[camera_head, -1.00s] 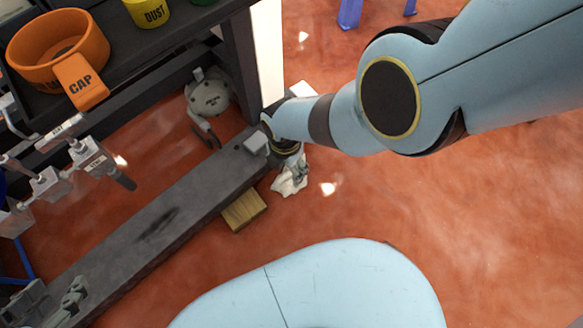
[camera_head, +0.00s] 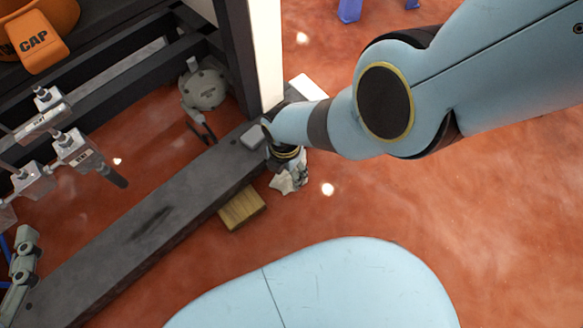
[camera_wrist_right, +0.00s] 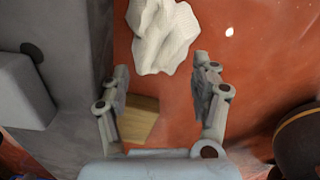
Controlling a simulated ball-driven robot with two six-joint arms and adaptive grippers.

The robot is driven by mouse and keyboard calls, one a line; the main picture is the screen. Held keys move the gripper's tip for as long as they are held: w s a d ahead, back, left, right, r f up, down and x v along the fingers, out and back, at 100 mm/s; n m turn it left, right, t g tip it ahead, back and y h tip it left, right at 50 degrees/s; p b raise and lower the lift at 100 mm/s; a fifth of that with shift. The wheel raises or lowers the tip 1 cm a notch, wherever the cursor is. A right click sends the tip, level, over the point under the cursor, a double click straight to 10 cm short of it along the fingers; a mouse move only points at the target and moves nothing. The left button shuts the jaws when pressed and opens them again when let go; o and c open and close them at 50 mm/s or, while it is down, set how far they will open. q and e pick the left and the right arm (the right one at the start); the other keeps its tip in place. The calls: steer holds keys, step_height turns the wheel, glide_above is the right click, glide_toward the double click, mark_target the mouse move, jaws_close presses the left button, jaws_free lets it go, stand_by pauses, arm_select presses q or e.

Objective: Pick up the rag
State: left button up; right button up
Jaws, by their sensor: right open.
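The rag (camera_head: 283,184) is a crumpled off-white cloth on the red floor, just off the end of the dark beam. It also shows at the top of the right wrist view (camera_wrist_right: 163,35). My right gripper (camera_wrist_right: 163,72) is open and empty there, its two fingers apart. The rag lies just beyond the fingertips, roughly in line with the gap, and appears not to be between them. In the head view the right gripper (camera_head: 297,172) reaches down over the rag and hides part of it.
The dark beam (camera_head: 150,220) runs along the floor to the left of the right gripper. A wooden block (camera_head: 242,208) sits against its edge. A white post (camera_head: 266,55) rises behind, beside a dark rack. Open red floor (camera_head: 430,210) lies to the right.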

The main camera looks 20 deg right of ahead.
mark_target(283, 182)
steer(key=shift+s+f+b, duration=0.1)
steer(key=shift+f+b, duration=0.45)
steer(key=shift+f, duration=0.3)
steer(key=shift+f+b, duration=0.55)
steer(key=shift+f, duration=0.05)
arm_select(q)
steer(key=w+d+r+m+t+h, duration=0.1)
steer(key=w+r+t, duration=0.1)
steer(key=r, duration=0.5)
steer(key=w+r+m+t+h, duration=0.1)
steer(key=w+r+t, duration=0.2)
steer(key=r+t, duration=0.2)
steer(key=shift+w+d+r+h, duration=0.2)
steer(key=shift+d+r+h, duration=0.15)
steer(key=shift+r, duration=1.2)
arm_select(e)
steer(key=c, duration=0.6)
